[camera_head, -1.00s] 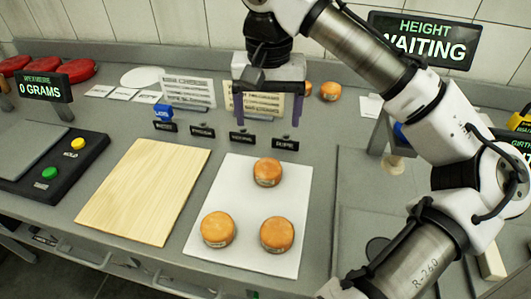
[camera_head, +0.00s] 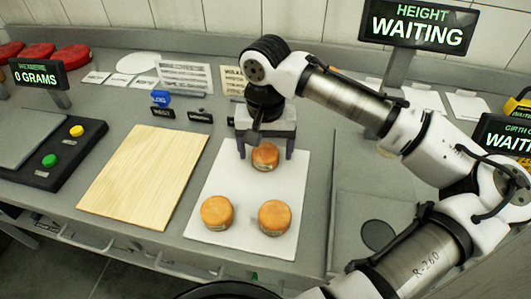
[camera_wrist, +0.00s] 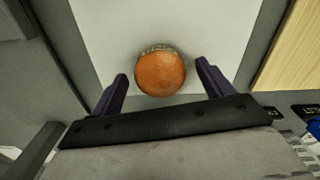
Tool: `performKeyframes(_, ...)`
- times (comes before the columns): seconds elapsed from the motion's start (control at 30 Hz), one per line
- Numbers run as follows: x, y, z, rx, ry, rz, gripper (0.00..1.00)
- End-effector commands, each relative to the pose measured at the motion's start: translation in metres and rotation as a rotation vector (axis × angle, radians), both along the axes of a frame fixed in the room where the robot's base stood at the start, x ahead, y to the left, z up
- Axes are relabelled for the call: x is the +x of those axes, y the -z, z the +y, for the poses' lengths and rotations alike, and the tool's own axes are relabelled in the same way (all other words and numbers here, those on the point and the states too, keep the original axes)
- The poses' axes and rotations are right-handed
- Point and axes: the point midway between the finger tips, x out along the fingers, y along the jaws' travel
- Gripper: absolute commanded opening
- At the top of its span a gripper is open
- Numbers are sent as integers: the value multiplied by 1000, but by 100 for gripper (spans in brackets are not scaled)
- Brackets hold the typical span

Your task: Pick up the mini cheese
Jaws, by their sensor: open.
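Three small round orange cheeses lie on a white sheet (camera_head: 245,185). The back cheese (camera_head: 265,158) is just in front of my gripper (camera_head: 265,152), and the front left cheese (camera_head: 217,212) and front right cheese (camera_head: 275,217) lie nearer the front edge. My gripper is open, with its dark fingers to either side of the back cheese. In the wrist view the back cheese (camera_wrist: 160,73) lies between and partly beyond the fingertips (camera_wrist: 161,70), with a gap on both sides. The height of the fingers above the sheet is hard to tell.
A wooden board (camera_head: 145,180) lies left of the sheet. Further left is a scale (camera_head: 50,150) with yellow and green buttons and a display (camera_head: 40,73) reading 0 GRAMS. Small black labels (camera_head: 200,116) stand behind. A height display (camera_head: 418,24) reads WAITING.

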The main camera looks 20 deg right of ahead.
Motion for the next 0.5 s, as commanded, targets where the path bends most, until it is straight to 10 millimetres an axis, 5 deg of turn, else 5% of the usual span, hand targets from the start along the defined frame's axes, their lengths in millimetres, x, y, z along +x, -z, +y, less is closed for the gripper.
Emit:
performKeyframes(0.3,0,8,0,1,-1,-1,79)
performKeyframes(0.5,0,8,0,1,-1,-1,55)
